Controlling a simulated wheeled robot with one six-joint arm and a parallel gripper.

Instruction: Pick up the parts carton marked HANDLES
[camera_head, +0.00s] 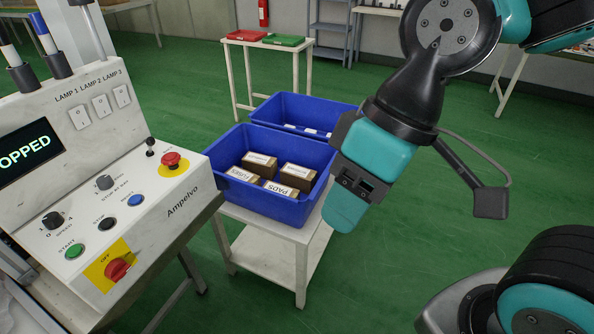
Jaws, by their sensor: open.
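A near blue bin (268,203) on a white stand holds several brown cartons with white labels. The front cartons read FUSES (241,175) and PADS (279,188). The labels on the back left carton (259,162) and back right carton (298,170) are too small to read. I cannot tell which carton is marked HANDLES. A far blue bin (327,108) shows only slivers of white-topped things inside. My gripper (490,202) is right of the near bin, apart from the cartons.
A control console (180,205) with buttons and a red knob stands close on the left, beside the near bin. Behind the bins, a small white table (267,45) carries a red and a green tray. Green floor to the right of the bins is mostly clear.

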